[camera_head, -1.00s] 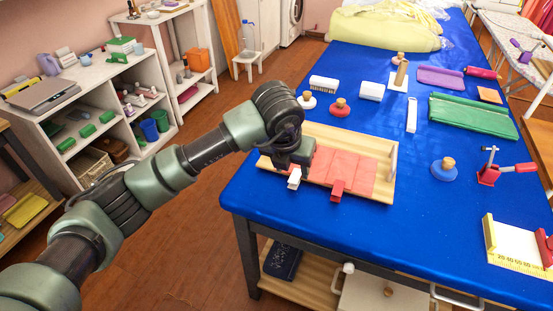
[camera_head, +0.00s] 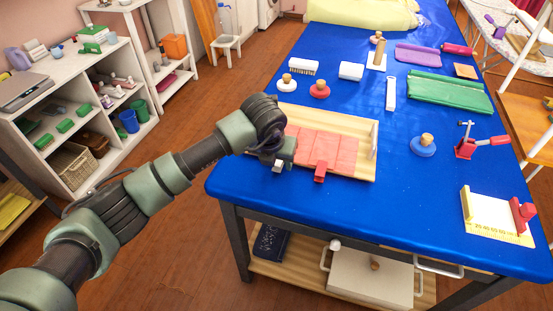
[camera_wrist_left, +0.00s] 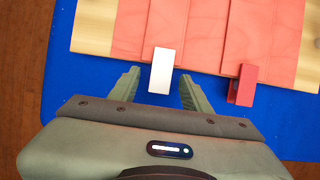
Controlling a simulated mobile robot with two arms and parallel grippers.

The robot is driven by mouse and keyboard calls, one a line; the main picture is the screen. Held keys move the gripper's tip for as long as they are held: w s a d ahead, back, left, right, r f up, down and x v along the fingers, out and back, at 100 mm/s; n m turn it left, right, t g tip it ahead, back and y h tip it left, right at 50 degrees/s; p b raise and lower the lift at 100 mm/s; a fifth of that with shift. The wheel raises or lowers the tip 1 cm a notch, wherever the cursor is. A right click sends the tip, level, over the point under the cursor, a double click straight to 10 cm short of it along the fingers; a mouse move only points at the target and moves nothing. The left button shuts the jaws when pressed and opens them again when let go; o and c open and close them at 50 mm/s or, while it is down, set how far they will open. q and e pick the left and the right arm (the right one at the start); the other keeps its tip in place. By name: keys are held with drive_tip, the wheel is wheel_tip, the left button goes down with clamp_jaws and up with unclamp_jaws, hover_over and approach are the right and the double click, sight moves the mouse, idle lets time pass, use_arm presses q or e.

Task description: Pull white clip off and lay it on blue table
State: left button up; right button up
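The white clip (camera_head: 278,168) sits on the front edge of the wooden board (camera_head: 362,172) with pink cloth panels (camera_head: 318,148). In the left wrist view the white clip (camera_wrist_left: 162,68) stands upright in the picture, its near end between the two fingers. My left gripper (camera_wrist_left: 160,74) is open, with a finger on each side of the clip and gaps visible. In the head view my left gripper (camera_head: 284,158) is at the board's front left, partly hiding it. A red clip (camera_head: 320,172) grips the same edge to the right. My right gripper is not in view.
The blue table (camera_head: 330,213) has free room in front of the board and to its right. A blue round knob piece (camera_head: 423,147), a red clamp (camera_head: 468,146) and a ruler block (camera_head: 492,218) stand to the right. A white brush (camera_head: 303,67) and knobs stand behind.

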sight(273, 181)
use_arm(q)
clamp_jaws()
drive_tip(key=shift+s, duration=0.1)
drive_tip(key=shift+s+a, duration=0.25)
drive_tip(key=shift+s, duration=0.35)
drive_tip(key=shift+s+a, duration=0.2)
drive_tip(key=shift+s, duration=0.4)
drive_tip(key=shift+s+p, duration=0.3)
drive_tip(key=shift+s+a, duration=0.3)
drive_tip(key=shift+s, duration=0.5)
